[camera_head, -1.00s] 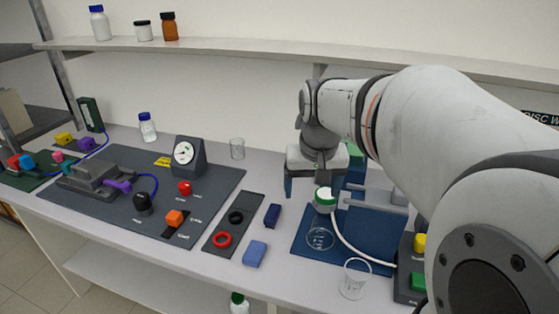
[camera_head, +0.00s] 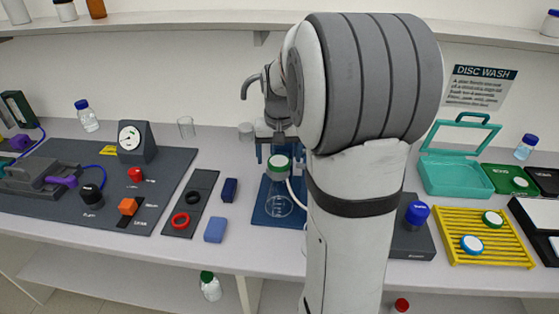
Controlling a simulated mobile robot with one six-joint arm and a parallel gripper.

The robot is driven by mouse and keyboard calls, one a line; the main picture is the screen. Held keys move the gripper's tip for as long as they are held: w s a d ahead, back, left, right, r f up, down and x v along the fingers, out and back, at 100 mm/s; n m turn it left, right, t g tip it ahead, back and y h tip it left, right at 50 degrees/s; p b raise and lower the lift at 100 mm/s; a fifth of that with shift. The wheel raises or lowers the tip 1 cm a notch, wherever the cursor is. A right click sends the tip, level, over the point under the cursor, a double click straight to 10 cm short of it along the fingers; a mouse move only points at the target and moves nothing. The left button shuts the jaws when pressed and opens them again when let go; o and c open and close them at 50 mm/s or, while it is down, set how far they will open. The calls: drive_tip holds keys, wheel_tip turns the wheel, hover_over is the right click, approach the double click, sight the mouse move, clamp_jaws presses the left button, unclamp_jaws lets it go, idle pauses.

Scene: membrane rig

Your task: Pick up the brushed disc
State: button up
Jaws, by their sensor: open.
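I cannot tell for sure which disc is the brushed one. On the yellow slatted rack (camera_head: 487,258) at the right lie a blue-and-white disc (camera_head: 472,244) and a green-and-white disc (camera_head: 492,218). A small round disc (camera_head: 520,182) lies on the green tray (camera_head: 503,187) behind the rack. My gripper (camera_head: 277,155) is open, blue fingers apart, over the back of the blue mat (camera_head: 262,212). A green-and-white round head (camera_head: 279,167) shows just below it; I see nothing held. The gripper is well left of the rack, and my arm hides part of the bench between.
A teal open-lidded box (camera_head: 455,178) stands behind the rack, with a black tray (camera_head: 545,180) at the right edge. A blue knob (camera_head: 417,213) rises from a grey base beside the rack. A clear dish (camera_head: 279,206) is on the mat. A shelf (camera_head: 200,20) runs above.

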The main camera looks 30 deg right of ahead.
drive_tip(key=shift+w+f, duration=0.1)
drive_tip(key=shift+f, duration=0.4)
drive_tip(key=c, duration=1.1)
